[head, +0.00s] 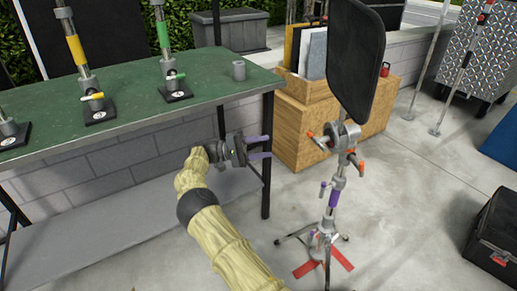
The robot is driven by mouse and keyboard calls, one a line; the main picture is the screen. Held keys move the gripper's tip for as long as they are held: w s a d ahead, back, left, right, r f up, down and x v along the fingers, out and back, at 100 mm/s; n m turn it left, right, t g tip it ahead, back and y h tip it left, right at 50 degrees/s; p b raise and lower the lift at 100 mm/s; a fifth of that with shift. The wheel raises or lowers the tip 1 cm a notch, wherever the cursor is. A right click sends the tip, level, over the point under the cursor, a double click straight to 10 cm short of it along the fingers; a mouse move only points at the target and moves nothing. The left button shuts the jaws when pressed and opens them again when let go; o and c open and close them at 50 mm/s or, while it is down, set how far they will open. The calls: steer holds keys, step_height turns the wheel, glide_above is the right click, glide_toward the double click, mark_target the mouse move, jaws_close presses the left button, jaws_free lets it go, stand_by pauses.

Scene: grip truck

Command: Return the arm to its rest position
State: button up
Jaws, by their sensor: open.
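My arm, in a tan sleeve with a black band, reaches up from the bottom of the head view. My gripper (268,147) is at its end, with two purple-tipped fingers spread apart and pointing right. It is open and nothing shows between the fingers. It is in front of the green-topped table's right end, below the height of the top, near the black table leg. A gap separates it from the stand on the right.
A stand (334,195) with a black panel (354,60) is right of my gripper, its feet by red floor marks. A wooden crate (300,125) stands behind. A black case (495,240) is at right. Concrete floor between is clear.

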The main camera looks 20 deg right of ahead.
steer(key=shift+s+d+r, duration=0.1)
steer(key=shift+s+d, duration=0.1)
steer(key=s+d+f+n+t+y, duration=0.1)
steer(key=s+d+f+y, duration=0.2)
steer(key=s+d+y, duration=0.6)
steer(key=s+f+t+y, duration=0.3)
steer(key=s+f+y, duration=0.1)
steer(key=s+a+r+t+y, duration=0.2)
steer(key=s+a+t+y, duration=0.4)
steer(key=s+a, duration=0.95)
steer(key=w+p+v, duration=0.3)
steer(key=p+v, duration=1.5)
steer(key=w+r+p+v, duration=0.1)
steer(key=w+p+v, duration=0.3)
steer(key=p+v, duration=1.4)
steer(key=shift+s+d+r+n+p, duration=0.2)
steer(key=shift+d+r+n+p, duration=0.1)
steer(key=shift+d+p, duration=0.15)
